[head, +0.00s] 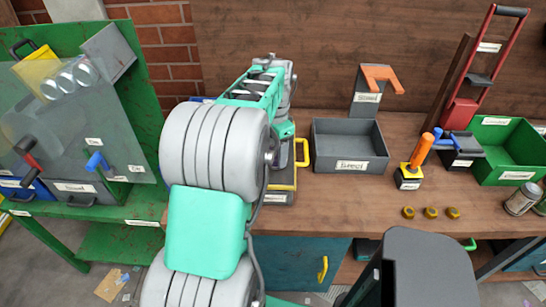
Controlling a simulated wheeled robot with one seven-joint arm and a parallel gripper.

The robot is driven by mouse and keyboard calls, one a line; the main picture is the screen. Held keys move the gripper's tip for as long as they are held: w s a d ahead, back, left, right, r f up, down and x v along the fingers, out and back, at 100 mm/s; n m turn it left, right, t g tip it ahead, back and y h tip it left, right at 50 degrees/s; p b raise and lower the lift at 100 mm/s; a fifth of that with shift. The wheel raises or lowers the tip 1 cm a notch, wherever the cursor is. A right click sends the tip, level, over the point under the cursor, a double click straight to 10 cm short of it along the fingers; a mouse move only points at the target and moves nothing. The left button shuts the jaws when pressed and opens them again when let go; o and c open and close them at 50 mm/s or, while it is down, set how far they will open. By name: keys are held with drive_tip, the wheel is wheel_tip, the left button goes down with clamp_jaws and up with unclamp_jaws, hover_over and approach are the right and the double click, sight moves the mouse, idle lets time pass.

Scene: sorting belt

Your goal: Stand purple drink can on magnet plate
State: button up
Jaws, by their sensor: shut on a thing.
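My arm reaches forward over the bench, and its thick elbow fills the middle left of the head view. The far end of my arm bends down behind the elbow, so my gripper's jaws are hidden, and I cannot see what they hold. The purple drink can is not visible. A low grey base with yellow edges (284,198) and a yellow handle (302,151) stands just under the end of my arm. It may be the magnet plate, but its label is partly covered and I cannot read it.
A grey bin labelled Steel (350,166) stands right of the base. Further right are an orange-handled tool (415,160), several brass nuts (430,212), a green bin (508,150) and a glass jar (522,199). A green sorting station (75,130) is at left. The bench front is mostly clear.

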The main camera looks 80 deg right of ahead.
sight(273, 160)
drive_tip(key=f, duration=0.2)
drive_tip(key=w+f, duration=0.1)
drive_tip(key=shift+d+f, duration=0.3)
drive_tip(key=shift+f, duration=0.05)
drive_tip(key=shift+s+f, duration=0.1)
drive_tip(key=shift+f, duration=0.3)
drive_tip(key=o, duration=1.3)
drive_tip(key=shift+r, duration=0.1)
